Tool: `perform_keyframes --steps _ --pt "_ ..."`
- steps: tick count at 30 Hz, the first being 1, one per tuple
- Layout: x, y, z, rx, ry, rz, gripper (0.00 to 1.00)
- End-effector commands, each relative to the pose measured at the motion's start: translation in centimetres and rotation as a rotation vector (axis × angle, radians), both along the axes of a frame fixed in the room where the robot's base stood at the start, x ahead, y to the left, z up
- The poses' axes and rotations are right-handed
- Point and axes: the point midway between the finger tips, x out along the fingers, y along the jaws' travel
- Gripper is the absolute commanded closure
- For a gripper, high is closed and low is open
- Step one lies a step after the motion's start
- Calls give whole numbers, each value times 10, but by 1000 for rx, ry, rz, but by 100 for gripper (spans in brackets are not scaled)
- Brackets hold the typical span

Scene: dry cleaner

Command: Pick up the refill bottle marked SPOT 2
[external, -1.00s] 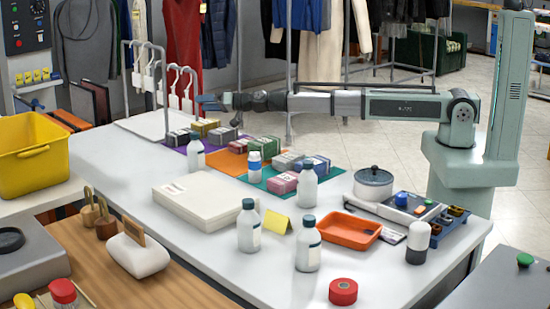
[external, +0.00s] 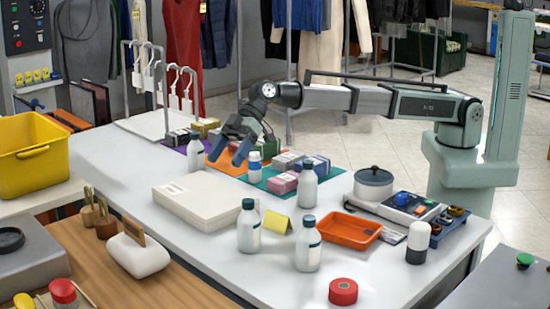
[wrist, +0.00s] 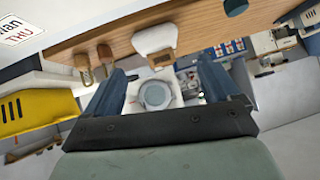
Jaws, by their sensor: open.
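Several white bottles with blue-grey caps stand on the white counter. In the external view one stands at the back left (external: 195,155), one in the middle right (external: 308,187) and two nearer the front (external: 249,228) (external: 308,247). A smaller bottle with a blue band (external: 255,167) stands behind the pale box. No SPOT 2 marking is legible. My gripper (external: 229,153) is open and empty, angled down between the back-left bottle and the small bottle. The wrist view shows a round grey-blue top (wrist: 155,95) between the spread fingers; which object it belongs to is unclear.
A pale flat box (external: 205,200), a yellow folded card (external: 275,222), an orange tray (external: 349,230) and a red tape roll (external: 343,291) lie on the counter. A hanger rack (external: 163,85) stands at the back left. Open counter lies left of the box.

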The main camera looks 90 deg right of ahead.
Motion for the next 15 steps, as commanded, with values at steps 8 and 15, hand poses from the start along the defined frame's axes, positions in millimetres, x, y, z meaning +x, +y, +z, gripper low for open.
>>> perform_keyframes --steps 8,15 --pt "-103 104 15 -239 68 240 11" --pt "-178 151 28 -418 106 371 11"
